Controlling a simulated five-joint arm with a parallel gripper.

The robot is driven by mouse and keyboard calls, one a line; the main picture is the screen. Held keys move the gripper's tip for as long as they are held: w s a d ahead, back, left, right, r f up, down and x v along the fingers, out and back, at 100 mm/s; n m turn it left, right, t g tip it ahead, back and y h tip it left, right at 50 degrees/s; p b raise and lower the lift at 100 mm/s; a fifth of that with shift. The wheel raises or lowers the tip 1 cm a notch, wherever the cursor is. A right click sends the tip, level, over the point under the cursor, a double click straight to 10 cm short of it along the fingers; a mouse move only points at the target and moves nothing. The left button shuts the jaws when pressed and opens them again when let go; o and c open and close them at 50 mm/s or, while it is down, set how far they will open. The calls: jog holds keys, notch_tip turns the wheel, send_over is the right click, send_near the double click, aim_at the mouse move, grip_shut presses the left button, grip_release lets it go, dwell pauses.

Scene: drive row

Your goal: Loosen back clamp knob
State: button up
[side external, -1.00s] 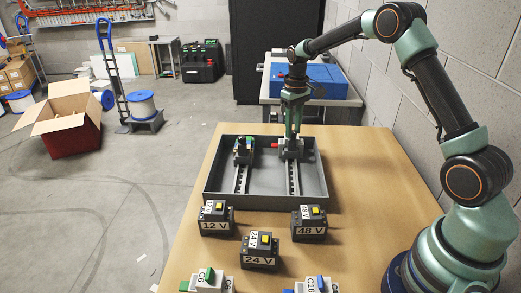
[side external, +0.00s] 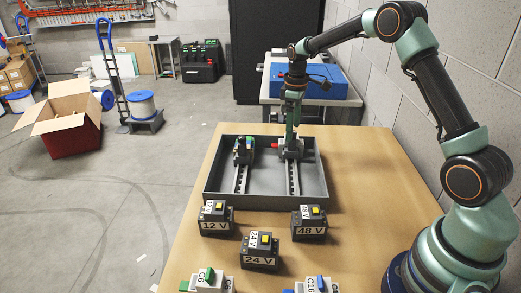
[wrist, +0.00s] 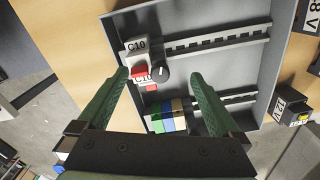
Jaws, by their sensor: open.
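The black clamp knob (wrist: 160,73), with a white pointer line, sits beside a white C10 block (wrist: 137,50) and a red part (wrist: 139,72) at one end of a slotted rail (wrist: 215,42). My gripper (wrist: 160,75) is open, its two green fingers on either side of the knob in the wrist view, with nothing held. In the side view my gripper (side external: 292,132) points down over the back end of the right rail (side external: 293,180) and hides the knob. I cannot tell whether the fingertips are level with the knob or above it.
A grey tray (side external: 212,185) holds both rails. Blue, green and tan terminal blocks (wrist: 168,115) sit on the other rail. Black 12 V (side external: 215,218), 24 V (side external: 260,251) and 48 V (side external: 309,222) units stand in front of the tray. A blue case (side external: 335,85) is behind.

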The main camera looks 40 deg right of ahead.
jog(key=shift+r, duration=3.25)
jog(key=shift+s+a+r, duration=0.1)
jog(key=shift+a+r, duration=0.1)
jog(key=shift+r, duration=0.1)
jog(key=s+a+r+m+t, duration=0.1)
jog(key=s+a+r+t, duration=0.1)
jog(key=s+a+r, duration=0.3)
jog(key=s+a+r+m+t, duration=0.1)
jog(key=s+a, duration=0.3)
jog(key=s, duration=0.4)
jog(key=s+a+r+m+t, duration=0.1)
jog(key=s+a+m+t, duration=0.1)
jog(key=s, duration=0.5)
jog(key=shift+s+a+m+t, duration=0.35)
jog(key=shift+a+m, duration=0.35)
jog(key=shift+a, duration=0.35)
